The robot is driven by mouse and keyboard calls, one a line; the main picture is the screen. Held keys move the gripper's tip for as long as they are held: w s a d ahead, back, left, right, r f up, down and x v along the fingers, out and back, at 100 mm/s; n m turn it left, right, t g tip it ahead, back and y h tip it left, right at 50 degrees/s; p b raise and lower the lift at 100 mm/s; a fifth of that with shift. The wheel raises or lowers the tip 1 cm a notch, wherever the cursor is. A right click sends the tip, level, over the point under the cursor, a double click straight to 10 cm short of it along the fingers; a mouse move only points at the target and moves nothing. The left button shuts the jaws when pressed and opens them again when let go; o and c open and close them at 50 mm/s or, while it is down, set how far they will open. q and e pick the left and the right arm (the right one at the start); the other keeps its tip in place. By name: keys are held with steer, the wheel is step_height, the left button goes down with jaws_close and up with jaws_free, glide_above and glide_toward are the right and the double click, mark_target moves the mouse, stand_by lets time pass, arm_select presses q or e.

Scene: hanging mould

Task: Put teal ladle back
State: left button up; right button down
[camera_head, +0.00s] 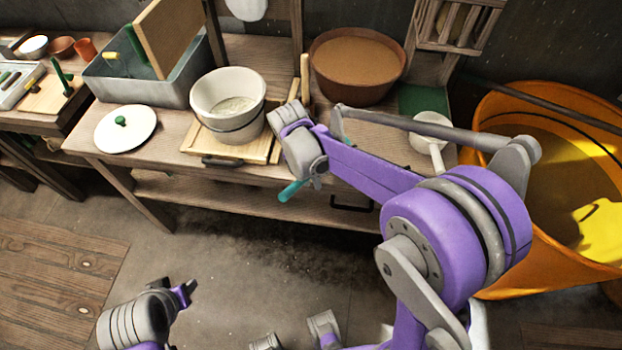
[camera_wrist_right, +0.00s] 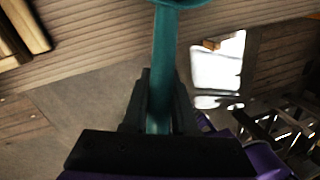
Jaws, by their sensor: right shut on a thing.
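The teal ladle (camera_wrist_right: 164,60) is in the jaws of my right gripper (camera_wrist_right: 160,110). In the right wrist view its handle runs up from between the fingers to a rounded part cut off at the top edge. In the head view a short teal end (camera_head: 291,190) of it shows below my right wrist, in front of the workbench's front edge; the rest is hidden behind my wrist. My left gripper (camera_head: 186,292) is low at the left, over the floor, away from the bench; its finger gap is unclear.
On the workbench (camera_head: 110,165) stand a cream pot (camera_head: 228,96) on a wooden board, a white lid (camera_head: 125,128), a grey bin (camera_head: 140,83), a brown bowl (camera_head: 356,63) and a white saucepan (camera_head: 431,124). A large orange tub (camera_head: 560,262) is at the right. Floor before the bench is open.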

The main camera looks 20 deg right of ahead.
steer(key=c, duration=0.7)
jaws_free()
steer(key=shift+r, duration=0.1)
step_height(320, 180, up, 11)
steer(key=w+a+p, duration=0.1)
steer(key=a, duration=0.1)
steer(key=s+d+f+m+t+y, duration=0.1)
steer(key=s+f+m+t, duration=0.2)
steer(key=s+m, duration=0.5)
steer(key=s+f+m+t+y, duration=0.1)
steer(key=s+f+m+t, duration=0.2)
steer(key=s+m, duration=0.6)
steer(key=shift+d+m, duration=0.35)
steer(key=shift+m, duration=4.25)
